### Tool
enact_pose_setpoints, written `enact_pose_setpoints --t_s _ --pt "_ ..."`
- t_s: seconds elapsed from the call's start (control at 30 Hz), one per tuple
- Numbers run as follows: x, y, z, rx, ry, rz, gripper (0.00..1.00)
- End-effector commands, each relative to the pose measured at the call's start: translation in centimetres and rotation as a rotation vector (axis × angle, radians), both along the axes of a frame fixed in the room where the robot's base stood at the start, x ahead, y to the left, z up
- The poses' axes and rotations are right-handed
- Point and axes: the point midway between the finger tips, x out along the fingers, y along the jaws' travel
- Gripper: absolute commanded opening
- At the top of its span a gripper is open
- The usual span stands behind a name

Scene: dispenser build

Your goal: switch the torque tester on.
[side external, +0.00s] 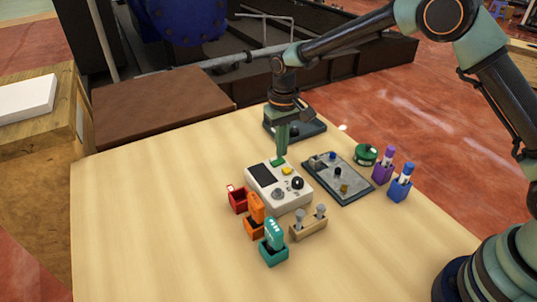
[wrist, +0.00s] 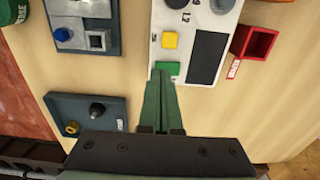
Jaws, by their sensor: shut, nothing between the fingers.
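The torque tester (side external: 268,193) is a pale box lying on the table, with a dark screen (side external: 261,174), a green button (side external: 277,163), a yellow button (side external: 288,171) and knobs. In the wrist view the tester (wrist: 186,62) is at the top centre, with its green button (wrist: 168,68), yellow button (wrist: 170,40) and screen (wrist: 207,58). My gripper (side external: 281,152) points down over the tester's far edge, at the green button. Its green fingers (wrist: 160,80) are shut and empty, their tips overlapping the button's edge. I cannot tell whether they touch it.
Red (side external: 238,200), orange (side external: 254,222) and teal (side external: 273,252) holders and a wooden block with pegs (side external: 309,226) stand in front. A grey board (side external: 352,188) lies to the right; a dark tray (side external: 312,129) lies behind my gripper. The table's left side is clear.

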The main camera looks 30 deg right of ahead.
Motion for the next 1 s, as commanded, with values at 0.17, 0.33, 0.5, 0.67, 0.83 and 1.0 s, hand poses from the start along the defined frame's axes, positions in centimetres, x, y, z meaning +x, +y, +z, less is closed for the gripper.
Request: enact_pose_setpoints --t_s 0.17,0.33,0.5,0.67,0.83,1.0 --pt "0.0 0.0 -0.3 0.0 0.001 0.0 0.0" --pt "0.0 0.0 -0.5 0.0 0.001 0.0 0.0" --pt "0.0 0.0 -0.8 0.0 0.0 0.0 0.0" --pt "0.0 0.0 -1.0 0.0 0.0 0.0 0.0" --pt "0.0 0.0 -1.2 0.0 0.0 0.0 0.0" --pt "0.0 0.0 -1.4 0.0 0.0 0.0 0.0"
